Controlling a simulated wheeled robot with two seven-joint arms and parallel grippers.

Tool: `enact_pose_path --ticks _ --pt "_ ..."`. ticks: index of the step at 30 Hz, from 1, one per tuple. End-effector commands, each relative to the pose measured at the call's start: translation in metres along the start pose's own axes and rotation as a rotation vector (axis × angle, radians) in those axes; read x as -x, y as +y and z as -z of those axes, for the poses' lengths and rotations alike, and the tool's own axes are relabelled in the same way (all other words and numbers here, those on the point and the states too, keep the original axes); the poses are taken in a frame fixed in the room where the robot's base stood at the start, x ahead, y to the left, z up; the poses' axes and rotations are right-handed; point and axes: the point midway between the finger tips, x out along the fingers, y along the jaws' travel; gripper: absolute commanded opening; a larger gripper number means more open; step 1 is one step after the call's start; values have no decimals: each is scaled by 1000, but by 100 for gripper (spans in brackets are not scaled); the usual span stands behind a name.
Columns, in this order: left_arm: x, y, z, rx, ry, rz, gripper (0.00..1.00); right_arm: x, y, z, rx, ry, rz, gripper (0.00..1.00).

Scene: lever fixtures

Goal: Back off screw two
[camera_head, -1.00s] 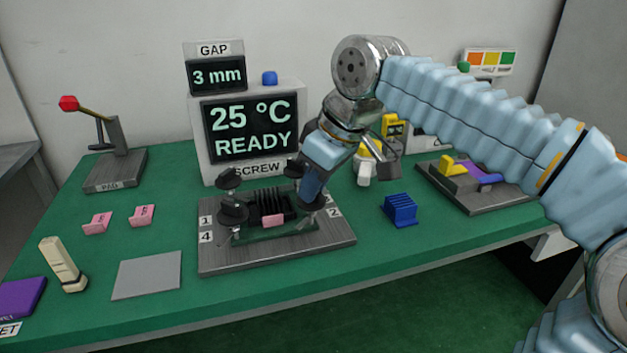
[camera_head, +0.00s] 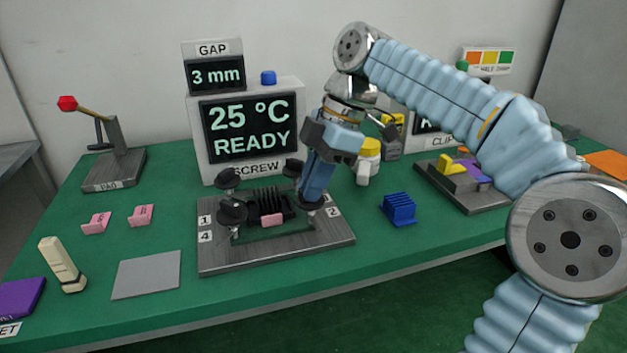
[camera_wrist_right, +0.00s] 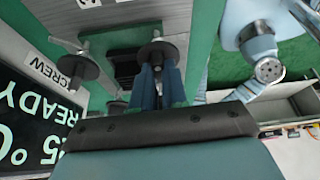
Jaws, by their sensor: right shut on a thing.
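The grey screw fixture (camera_head: 285,252) stands mid-table with black knobs near its corners and the labels 1, 4 and 2. My right gripper (camera_head: 310,197) points down at the fixture's right side, beside label 2 (camera_head: 333,212). Its blue fingers are shut on the dark knob of screw two, which they mostly hide in the head view. In the right wrist view the knob (camera_wrist_right: 157,50) shows as a black disc at the tips of the fingers (camera_wrist_right: 157,75). A black finned block (camera_head: 267,199) sits between the knobs. My left gripper is not in view.
Behind the fixture a display (camera_head: 248,130) reads 25 °C READY, and a smaller one (camera_head: 216,76) reads 3 mm. A blue finned block (camera_head: 399,209) lies to the right. A red-tipped lever (camera_head: 68,103) stands at the left. The front left holds a grey plate (camera_head: 146,274).

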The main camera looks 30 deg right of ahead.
Motion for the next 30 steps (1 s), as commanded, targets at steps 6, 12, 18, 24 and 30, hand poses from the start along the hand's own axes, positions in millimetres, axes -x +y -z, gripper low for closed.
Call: enact_pose_path --ticks 6,12,18,24,30 --pt "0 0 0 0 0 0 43 0 2 0 188 -1 77 0" --pt "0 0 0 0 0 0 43 0 3 0 354 -2 148 0" --pt "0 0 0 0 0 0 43 0 4 0 496 -3 205 0" --pt "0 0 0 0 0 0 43 0 4 0 596 -3 245 0" --pt "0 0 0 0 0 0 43 0 5 1 652 -3 269 0"
